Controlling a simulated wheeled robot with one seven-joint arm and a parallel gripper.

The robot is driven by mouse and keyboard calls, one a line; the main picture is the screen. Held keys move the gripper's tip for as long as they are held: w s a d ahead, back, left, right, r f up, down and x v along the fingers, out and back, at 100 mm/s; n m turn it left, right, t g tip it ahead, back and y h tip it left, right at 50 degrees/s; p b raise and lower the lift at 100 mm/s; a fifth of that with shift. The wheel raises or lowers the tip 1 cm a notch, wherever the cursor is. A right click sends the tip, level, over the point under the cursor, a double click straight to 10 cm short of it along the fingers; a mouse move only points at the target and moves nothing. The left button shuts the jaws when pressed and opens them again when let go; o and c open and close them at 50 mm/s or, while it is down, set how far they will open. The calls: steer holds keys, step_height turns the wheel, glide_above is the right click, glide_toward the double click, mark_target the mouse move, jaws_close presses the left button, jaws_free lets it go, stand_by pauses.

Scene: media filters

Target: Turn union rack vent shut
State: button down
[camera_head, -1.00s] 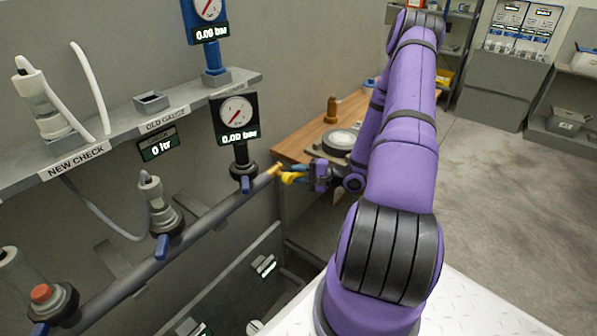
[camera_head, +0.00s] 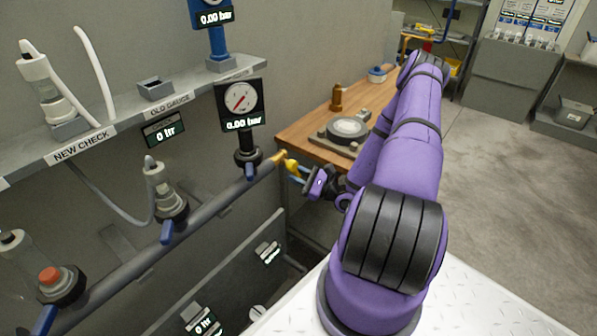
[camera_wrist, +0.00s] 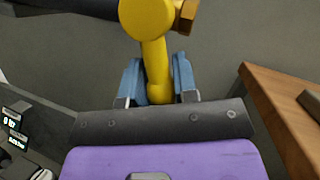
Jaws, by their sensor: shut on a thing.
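A yellow valve handle (camera_head: 291,165) sits at the right end of the grey rack pipe (camera_head: 205,216), beside a brass end fitting (camera_head: 279,158). My gripper (camera_head: 302,173) is at this handle, right of the pipe end. In the wrist view the yellow handle (camera_wrist: 156,70) runs down between the blue fingertips of my gripper (camera_wrist: 160,80), which are shut on it. The brass fitting (camera_wrist: 186,16) shows behind its round head. The gauge (camera_head: 240,103) above the pipe reads 0.00 bar.
A wooden bench (camera_head: 310,127) with a round device (camera_head: 346,130) stands close behind my gripper; its edge (camera_wrist: 283,115) is at the right in the wrist view. Blue-handled valves (camera_head: 167,231) line the pipe. A shelf (camera_head: 110,135) runs above. Open floor lies right.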

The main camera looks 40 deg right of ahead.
steer(key=shift+s+a+f+m+t+h, duration=0.1)
steer(key=shift+a+m+t+h, duration=0.3)
steer(key=shift+m, duration=0.55)
steer(key=shift+a+f+m+t+h, duration=0.15)
steer(key=shift+m+t+h, duration=0.25)
steer(key=shift+m, duration=0.6)
steer(key=shift+s+a+r+m+t+h, duration=0.1)
steer(key=shift+a+m+t+h, duration=0.35)
steer(key=shift+m, duration=0.5)
steer(key=c, duration=0.9)
jaws_free()
steer(key=v, duration=1.1)
steer(key=shift+w, duration=0.1)
